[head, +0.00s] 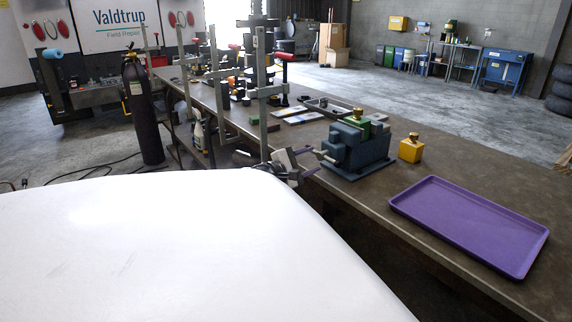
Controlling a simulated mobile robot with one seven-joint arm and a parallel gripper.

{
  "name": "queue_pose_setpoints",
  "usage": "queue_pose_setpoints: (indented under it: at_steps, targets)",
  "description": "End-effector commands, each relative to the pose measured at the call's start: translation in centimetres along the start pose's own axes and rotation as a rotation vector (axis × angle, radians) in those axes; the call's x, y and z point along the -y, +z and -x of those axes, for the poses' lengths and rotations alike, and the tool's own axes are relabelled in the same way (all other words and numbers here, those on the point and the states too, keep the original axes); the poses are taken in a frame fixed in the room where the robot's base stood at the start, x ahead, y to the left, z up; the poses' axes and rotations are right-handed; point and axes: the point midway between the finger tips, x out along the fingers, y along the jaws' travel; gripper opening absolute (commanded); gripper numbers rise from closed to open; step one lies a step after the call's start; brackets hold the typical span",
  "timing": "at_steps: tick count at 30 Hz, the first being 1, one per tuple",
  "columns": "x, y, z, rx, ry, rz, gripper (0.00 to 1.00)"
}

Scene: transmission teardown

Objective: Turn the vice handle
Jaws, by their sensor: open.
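The vice handle (324,155) is at the vice's left side, and appears small here. My gripper (312,160) is just left of the vice, with its fingers pointing right toward the handle. The gripper is open. I cannot tell whether the fingers touch the handle or only lie around or beside it.
On the workbench (400,185), a yellow block with a brass-coloured knob (410,148) stands right of the vice. A purple tray (470,222) lies empty nearer the front. Clamps (262,95) and several small parts crowd the bench left of the vice. A dark gas cylinder (143,112) stands on the floor.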

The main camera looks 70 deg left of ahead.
Motion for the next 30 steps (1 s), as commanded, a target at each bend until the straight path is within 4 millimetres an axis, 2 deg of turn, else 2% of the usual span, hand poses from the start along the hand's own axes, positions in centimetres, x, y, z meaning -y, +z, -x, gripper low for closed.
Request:
queue_pose_setpoints:
  at_steps: [6,12,18,30]
  targets:
    - [0.3,-0.3,5.0,-0.003,0.003,0.0,0.47]
    - [0.1,-0.1,8.3,-0.001,0.002,0.0,0.47]
    - [0.1,0.0,9.5,0.0,0.001,0.002,0.47]
    - [0.1,0.0,9.5,0.001,0.0,0.003,0.47]
